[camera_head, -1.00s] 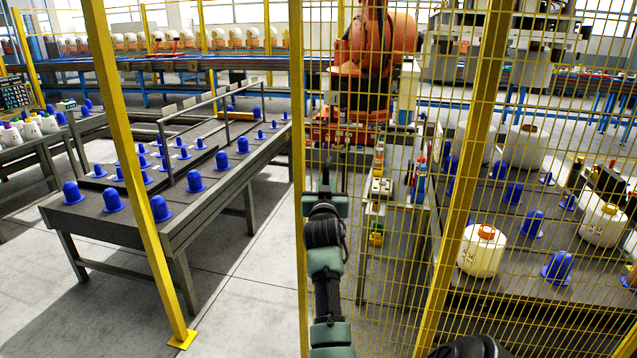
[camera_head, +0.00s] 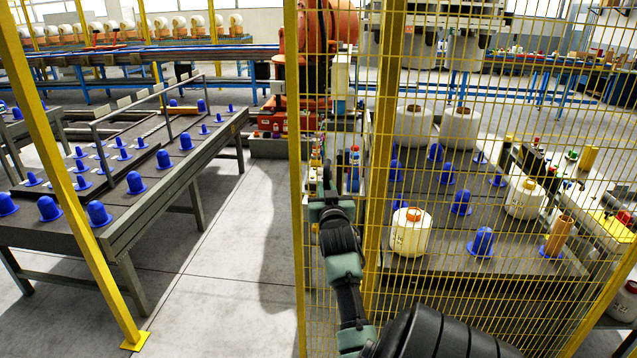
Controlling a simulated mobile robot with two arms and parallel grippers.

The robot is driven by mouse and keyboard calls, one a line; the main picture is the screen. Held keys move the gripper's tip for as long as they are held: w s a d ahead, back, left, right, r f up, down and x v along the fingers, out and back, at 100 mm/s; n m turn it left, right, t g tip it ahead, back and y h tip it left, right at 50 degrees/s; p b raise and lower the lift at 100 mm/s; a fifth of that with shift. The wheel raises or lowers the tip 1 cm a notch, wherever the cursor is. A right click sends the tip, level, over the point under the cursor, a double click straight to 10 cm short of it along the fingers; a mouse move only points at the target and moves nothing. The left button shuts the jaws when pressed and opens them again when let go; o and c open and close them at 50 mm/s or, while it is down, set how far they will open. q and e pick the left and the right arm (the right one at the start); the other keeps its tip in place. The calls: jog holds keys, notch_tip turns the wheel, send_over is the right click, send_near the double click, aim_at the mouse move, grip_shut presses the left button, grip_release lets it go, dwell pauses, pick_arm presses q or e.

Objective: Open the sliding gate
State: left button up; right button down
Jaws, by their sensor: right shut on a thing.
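The sliding gate (camera_head: 294,150) is a yellow wire-mesh panel with a yellow upright leading edge. It stands partly open, with a wide gap between that edge and the yellow post on the left (camera_head: 85,190). My right gripper (camera_head: 327,181) is at the gate just right of its leading edge, at about mid-height. It is shut on the gate, though the exact contact spot is small and partly hidden by my wrist. My left gripper is not in view.
Bare concrete floor (camera_head: 215,270) shows through the gap. A dark table (camera_head: 110,235) with blue bobbin cones stands left. Behind the mesh are an orange robot (camera_head: 330,30), a yellow fence post (camera_head: 385,140), and a table with white yarn bobbins (camera_head: 408,235).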

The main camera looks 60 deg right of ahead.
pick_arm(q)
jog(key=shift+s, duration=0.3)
pick_arm(e)
jog(key=shift+s+d+r, duration=0.15)
jog(key=shift+s+d, duration=0.05)
